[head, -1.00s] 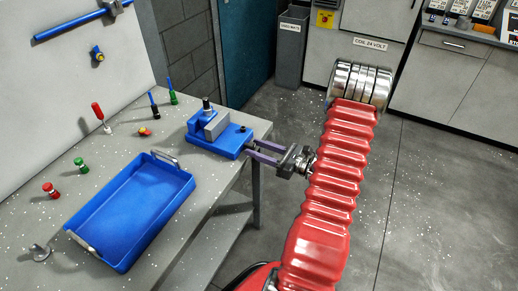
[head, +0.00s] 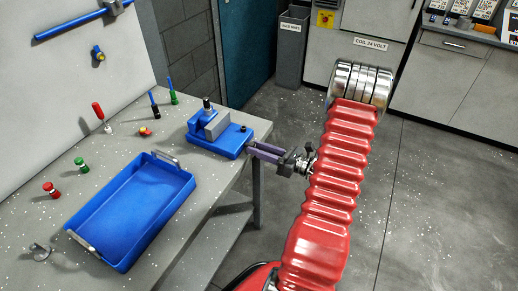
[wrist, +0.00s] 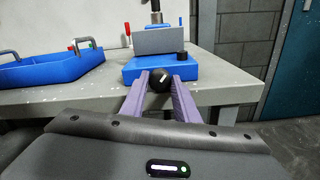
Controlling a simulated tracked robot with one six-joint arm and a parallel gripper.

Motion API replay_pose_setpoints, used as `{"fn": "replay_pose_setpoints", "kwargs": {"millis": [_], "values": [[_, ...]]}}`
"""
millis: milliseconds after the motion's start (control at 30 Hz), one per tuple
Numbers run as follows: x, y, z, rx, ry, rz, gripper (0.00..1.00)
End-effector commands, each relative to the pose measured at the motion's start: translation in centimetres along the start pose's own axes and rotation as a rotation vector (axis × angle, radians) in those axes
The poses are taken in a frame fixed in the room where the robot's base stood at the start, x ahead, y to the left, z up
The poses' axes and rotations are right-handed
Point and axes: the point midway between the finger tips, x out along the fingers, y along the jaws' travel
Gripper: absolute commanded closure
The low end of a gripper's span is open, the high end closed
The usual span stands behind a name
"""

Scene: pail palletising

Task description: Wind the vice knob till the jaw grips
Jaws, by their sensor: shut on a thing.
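The blue vice (head: 226,143) stands at the right edge of the bench, with a grey block-shaped jaw part (head: 216,125) on top. It also shows in the wrist view (wrist: 150,67). The round black knob (wrist: 158,84) with a white mark is at the vice's near end in the wrist view; my fingers hide it in the head view. My gripper (head: 252,149) reaches in from the right with its purple fingers shut on the knob, one on each side in the wrist view (wrist: 160,79). I cannot tell how tightly the jaw closes.
An empty blue tray (head: 130,258) lies left of the vice. A red screwdriver (head: 100,115), other small tools and red and green knobs (head: 82,165) stand on the bench (head: 205,205). The floor right of the bench is clear.

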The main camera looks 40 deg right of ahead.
Motion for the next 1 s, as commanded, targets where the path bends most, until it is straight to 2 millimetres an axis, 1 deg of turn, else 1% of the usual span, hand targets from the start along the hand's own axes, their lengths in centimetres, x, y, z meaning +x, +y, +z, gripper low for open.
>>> {"fn": "replay_pose_setpoints", "kwargs": {"millis": [333,367,600,867,1000], "values": [[-0.05,-0.19,0.14,0.022,-0.003,-0.004,0.94],[-0.06,-0.19,0.14,0.021,-0.003,-0.004,0.71],[-0.05,-0.14,0.1,0.021,-0.002,-0.003,0.54],[-0.08,-0.1,0.06,0.021,-0.001,-0.002,0.53],[-0.6,-0.13,0.04,0.022,-0.001,-0.004,0.53]]}}
